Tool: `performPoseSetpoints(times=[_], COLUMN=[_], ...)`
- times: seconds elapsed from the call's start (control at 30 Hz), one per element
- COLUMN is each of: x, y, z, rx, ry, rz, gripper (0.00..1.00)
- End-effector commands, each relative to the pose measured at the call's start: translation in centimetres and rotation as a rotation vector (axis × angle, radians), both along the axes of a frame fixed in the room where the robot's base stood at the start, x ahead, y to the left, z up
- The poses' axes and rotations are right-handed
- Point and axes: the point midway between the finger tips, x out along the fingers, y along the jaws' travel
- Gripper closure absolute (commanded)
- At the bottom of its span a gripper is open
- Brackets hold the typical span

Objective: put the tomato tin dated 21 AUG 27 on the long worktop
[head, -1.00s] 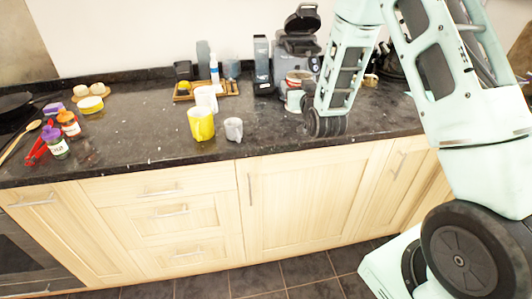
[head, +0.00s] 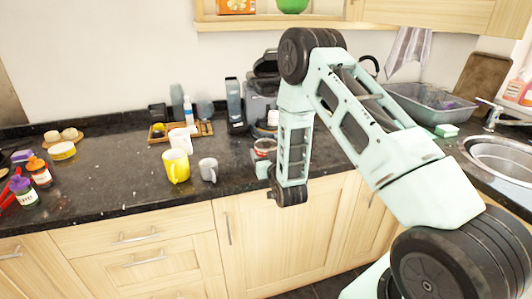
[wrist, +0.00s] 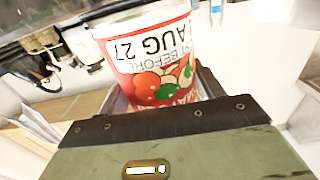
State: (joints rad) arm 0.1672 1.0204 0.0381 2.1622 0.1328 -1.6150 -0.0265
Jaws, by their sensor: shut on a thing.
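A tomato tin (wrist: 150,65) fills the middle of the wrist view. It has a white band reading BEST BEFORE and AUG 27, and a red label with tomatoes; the day number is not clear. My gripper (wrist: 155,108) is shut on it. In the head view the tin (head: 264,146) shows beside my forearm, over the front part of the long dark worktop (head: 100,190). My gripper (head: 263,167) is partly hidden there by the arm. I cannot tell whether the tin touches the worktop.
A grey mug (head: 208,170), yellow mug (head: 176,166) and white cup (head: 181,140) stand left of the tin. A wooden tray (head: 160,133) and dark appliance (head: 258,100) are behind. Jars stand far left; a sink (head: 500,158) is right. Worktop between jars and mugs is clear.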

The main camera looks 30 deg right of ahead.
Motion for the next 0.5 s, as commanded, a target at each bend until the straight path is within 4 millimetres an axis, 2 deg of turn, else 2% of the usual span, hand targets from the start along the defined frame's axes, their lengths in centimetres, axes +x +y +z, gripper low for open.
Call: performPoseSetpoints(times=[0.4, 0.43, 0.5], x=[0.05, 0.01, 0.01], y=[0.00, 0.00, 0.00], z=[-0.44, -0.52, -0.41], rx=[-0.001, 0.000, 0.000], ry=[-0.004, -0.001, -0.001], rz=[0.000, 0.000, 0.000], gripper=[0.72, 0.31, 0.12])
